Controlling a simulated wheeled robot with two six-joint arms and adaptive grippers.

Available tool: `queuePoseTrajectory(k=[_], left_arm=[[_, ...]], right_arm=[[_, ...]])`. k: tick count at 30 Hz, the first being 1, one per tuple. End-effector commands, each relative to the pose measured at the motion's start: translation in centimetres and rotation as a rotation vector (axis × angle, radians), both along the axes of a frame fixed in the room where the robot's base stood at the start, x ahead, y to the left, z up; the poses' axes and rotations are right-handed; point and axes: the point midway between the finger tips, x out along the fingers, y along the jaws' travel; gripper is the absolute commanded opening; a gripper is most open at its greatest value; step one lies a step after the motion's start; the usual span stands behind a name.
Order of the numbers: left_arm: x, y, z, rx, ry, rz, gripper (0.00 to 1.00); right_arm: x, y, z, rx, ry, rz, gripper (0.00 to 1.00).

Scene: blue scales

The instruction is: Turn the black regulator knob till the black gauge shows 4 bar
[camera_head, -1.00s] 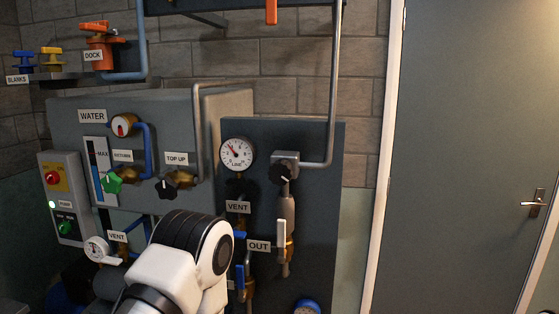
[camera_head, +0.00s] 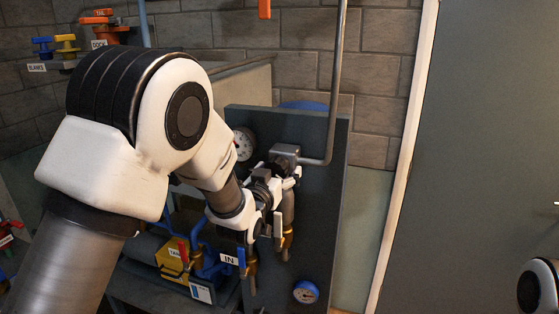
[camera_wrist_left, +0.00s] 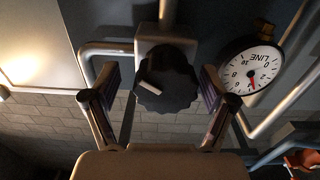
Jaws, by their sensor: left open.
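The black regulator knob (camera_wrist_left: 166,80), with a pale pointer mark, sits on a grey block in the left wrist view. My left gripper (camera_wrist_left: 160,84) is open, one finger on each side of the knob, with visible gaps. In the head view my left gripper (camera_head: 281,182) is at the knob's place and mostly hides it. The black-rimmed LINE gauge (camera_wrist_left: 250,68) is upside down beside the knob, its red needle pointing down in the picture; the exact reading is too small to tell. In the head view my arm partly covers this gauge (camera_head: 244,144). My right gripper is not seen.
A grey pipe (camera_head: 333,90) runs up from the regulator. Valves and an IN label (camera_head: 229,260) sit below my left gripper. A blue gauge (camera_head: 305,292) is low on the panel. A grey door (camera_head: 490,130) stands at the right.

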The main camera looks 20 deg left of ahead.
Motion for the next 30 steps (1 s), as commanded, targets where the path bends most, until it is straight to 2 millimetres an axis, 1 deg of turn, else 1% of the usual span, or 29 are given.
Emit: queuePoseTrajectory(k=[1, 3, 9, 10, 11, 12, 15, 20, 23, 24, 27, 30], left_arm=[[0.5, 0.0, 0.3, -0.001, 0.000, 0.001, 0.84], [1.0, 0.0, 0.1, -0.001, 0.000, 0.001, 0.84], [1.1, 0.0, -0.1, 0.000, 0.000, 0.001, 0.84], [1.1, 0.0, -0.1, 0.000, 0.000, 0.001, 0.81], [1.1, 0.0, -0.1, 0.000, 0.000, 0.001, 0.70], [1.1, 0.0, -0.1, 0.000, 0.000, 0.001, 0.56], [1.0, 0.0, -0.1, 0.000, 0.001, 0.001, 0.24], [1.0, 0.0, -0.1, 0.003, 0.000, 0.000, 0.24], [1.0, 0.0, -0.5, 0.051, -0.004, 0.000, 0.24], [1.0, 0.0, -0.7, 0.088, -0.005, -0.001, 0.24], [1.0, 0.0, -0.6, 0.186, -0.009, -0.001, 0.24], [1.0, -0.1, -0.3, 0.242, -0.010, -0.002, 0.24]], right_arm=[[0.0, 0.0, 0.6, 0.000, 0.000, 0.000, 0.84], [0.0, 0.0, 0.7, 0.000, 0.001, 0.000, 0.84], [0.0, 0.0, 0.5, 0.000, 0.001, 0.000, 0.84], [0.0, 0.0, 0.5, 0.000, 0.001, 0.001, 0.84], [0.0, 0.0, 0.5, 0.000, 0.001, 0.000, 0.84], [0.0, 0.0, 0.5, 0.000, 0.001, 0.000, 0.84], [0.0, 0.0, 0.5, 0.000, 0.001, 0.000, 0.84], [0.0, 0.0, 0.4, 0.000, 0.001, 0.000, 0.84], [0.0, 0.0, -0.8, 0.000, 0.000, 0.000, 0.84], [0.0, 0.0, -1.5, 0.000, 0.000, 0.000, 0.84], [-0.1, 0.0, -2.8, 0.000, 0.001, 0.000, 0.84], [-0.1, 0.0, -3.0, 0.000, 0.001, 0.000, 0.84]])
